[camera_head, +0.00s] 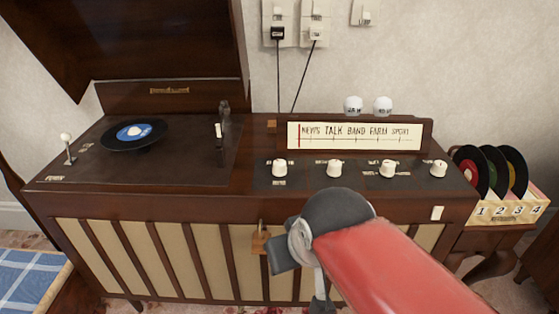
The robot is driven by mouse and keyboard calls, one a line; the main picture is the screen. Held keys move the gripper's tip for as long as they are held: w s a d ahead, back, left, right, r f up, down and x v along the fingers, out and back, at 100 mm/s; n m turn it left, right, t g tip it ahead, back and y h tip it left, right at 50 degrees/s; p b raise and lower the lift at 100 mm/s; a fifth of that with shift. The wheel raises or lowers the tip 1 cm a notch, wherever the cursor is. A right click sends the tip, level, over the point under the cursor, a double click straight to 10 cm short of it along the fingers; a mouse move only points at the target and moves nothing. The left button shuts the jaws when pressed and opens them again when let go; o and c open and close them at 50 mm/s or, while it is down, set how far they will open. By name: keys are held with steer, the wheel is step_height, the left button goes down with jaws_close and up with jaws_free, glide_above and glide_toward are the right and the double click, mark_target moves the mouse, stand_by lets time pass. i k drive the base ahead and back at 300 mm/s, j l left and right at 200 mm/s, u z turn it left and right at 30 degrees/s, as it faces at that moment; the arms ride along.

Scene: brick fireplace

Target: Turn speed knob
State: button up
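A wooden record-player and radio console (160,200) fills the middle of the head view. Its front panel has a row of several white knobs: the far left knob (279,168), a second knob (334,168), a third knob (387,168) and the far right knob (438,168). Their labels are too small to read, so I cannot tell which is the speed knob. My red arm (400,265) comes in from the lower right, its dark joint below the second knob. A dark part at the bottom edge may be my gripper (322,304); its fingers do not show clearly.
A turntable holds a black record (134,134), with a white-tipped lever (67,147) on its left and a slider (219,132) on its right. The raised lid (130,40) stands behind. A rack of numbered records (510,206) is at right. Wall switches (278,22) hang above.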

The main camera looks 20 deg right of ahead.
mark_target(278, 166)
steer(key=i+j, duration=0.2)
steer(key=j, duration=0.15)
steer(key=i+j+z, duration=0.1)
steer(key=j, duration=0.3)
steer(key=i+j, duration=0.25)
steer(key=i+j+z, duration=0.1)
steer(key=j, duration=0.4)
steer(key=i, duration=0.05)
